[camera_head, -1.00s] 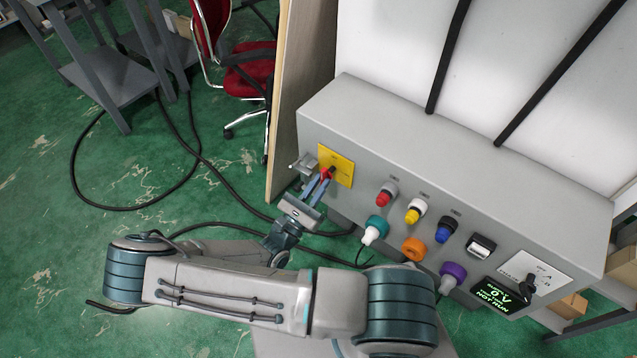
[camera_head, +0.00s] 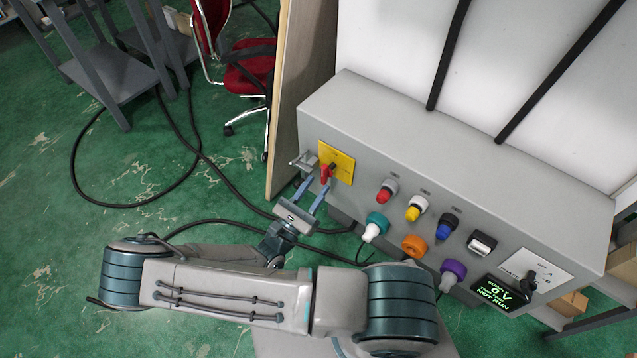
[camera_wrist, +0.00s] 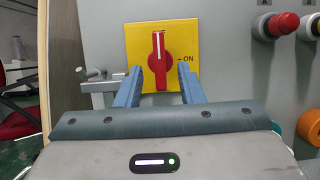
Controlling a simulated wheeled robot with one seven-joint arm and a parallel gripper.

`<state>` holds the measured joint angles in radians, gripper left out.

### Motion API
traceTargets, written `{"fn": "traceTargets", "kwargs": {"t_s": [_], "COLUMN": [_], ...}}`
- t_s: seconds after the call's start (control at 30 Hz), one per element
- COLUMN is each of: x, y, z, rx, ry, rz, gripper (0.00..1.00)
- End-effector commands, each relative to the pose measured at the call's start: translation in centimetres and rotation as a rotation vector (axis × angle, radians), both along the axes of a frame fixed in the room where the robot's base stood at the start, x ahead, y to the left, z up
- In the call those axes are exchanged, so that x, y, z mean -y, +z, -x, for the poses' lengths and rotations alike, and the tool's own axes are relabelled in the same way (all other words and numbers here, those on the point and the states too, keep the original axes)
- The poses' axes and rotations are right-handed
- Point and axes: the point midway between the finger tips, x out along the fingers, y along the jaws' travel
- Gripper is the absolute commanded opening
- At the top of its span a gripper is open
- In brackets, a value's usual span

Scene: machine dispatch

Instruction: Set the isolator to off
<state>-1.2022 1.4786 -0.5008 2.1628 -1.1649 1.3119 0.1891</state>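The isolator is a red rotary handle (camera_wrist: 158,70) on a yellow square plate (camera_wrist: 187,34) on the panel's front. In the wrist view the handle stands upright with its white line vertical, and an "ON" label shows to its right. The handle also shows in the head view (camera_head: 327,174) at the panel's left end. My gripper (camera_head: 313,189) is open and empty, a little in front of the handle. In the wrist view its blue fingers (camera_wrist: 159,76) appear on either side of the handle's lower part, apart from it.
A metal latch-like fitting (camera_head: 303,161) sticks out just left of the plate. Red (camera_head: 386,191), yellow (camera_head: 416,209) and blue (camera_head: 447,227) buttons, connectors and a display (camera_head: 504,294) lie to the right. A red chair (camera_head: 245,80) and floor cables are at the left.

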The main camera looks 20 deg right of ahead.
Motion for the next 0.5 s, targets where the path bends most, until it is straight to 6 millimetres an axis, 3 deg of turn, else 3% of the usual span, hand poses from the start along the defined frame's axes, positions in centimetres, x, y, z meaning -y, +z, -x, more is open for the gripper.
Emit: {"fn": "traceTargets", "kwargs": {"t_s": [0.3,0.5], "x": [-5.6,-7.8], "y": [-3.1,-4.1], "z": [4.0,5.7], "rx": [-0.001,0.000], "ry": [0.005,0.003], "rz": [-0.003,-0.002], "gripper": [0.35,0.35]}}
